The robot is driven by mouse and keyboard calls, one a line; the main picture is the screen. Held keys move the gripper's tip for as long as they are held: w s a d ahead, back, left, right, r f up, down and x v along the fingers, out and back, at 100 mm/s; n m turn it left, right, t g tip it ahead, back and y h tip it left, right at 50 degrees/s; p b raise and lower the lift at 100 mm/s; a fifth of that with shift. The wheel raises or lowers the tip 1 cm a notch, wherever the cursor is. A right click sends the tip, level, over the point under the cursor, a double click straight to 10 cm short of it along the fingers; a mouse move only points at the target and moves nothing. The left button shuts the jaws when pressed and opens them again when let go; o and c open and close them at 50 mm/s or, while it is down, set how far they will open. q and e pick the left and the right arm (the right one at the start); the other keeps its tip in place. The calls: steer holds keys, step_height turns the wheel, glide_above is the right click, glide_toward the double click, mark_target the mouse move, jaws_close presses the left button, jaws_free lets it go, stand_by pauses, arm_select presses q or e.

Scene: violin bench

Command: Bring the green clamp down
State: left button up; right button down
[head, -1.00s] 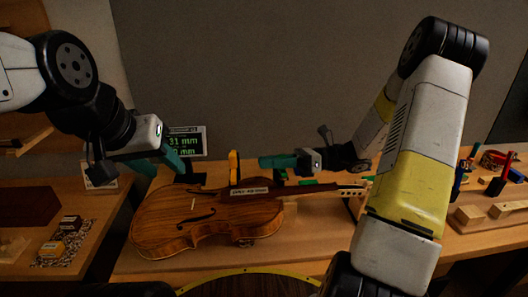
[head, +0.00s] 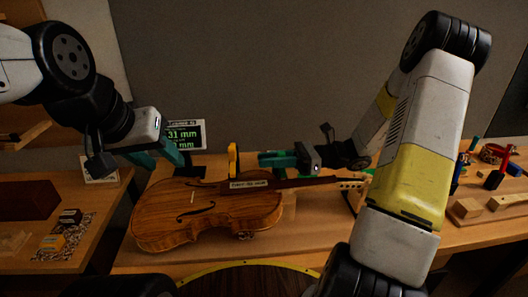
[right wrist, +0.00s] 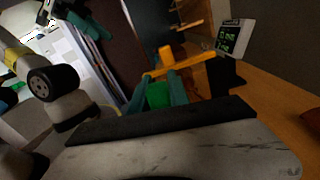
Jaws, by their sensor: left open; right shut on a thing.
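My right gripper (head: 277,160) is above the violin's neck, beyond the instrument from my side. It is shut on the green clamp, which shows as a green block (right wrist: 158,95) between the teal fingers in the right wrist view. Most of the clamp is hidden by the fingers and the wrist. My left gripper (head: 170,153) is open and empty, over the far left edge of the violin (head: 205,210). The violin lies on the bench with its neck to the right.
A yellow-orange clamp (head: 233,160) stands behind the violin, left of my right gripper; it also shows in the right wrist view (right wrist: 182,65). A display (head: 186,135) stands at the back left. Wooden blocks (head: 466,208) and several tools lie at the right.

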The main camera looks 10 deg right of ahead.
steer(key=c, duration=1.2)
jaws_free()
steer(key=shift+c, duration=0.2)
steer(key=d, duration=0.8)
steer(key=shift+d, duration=0.1)
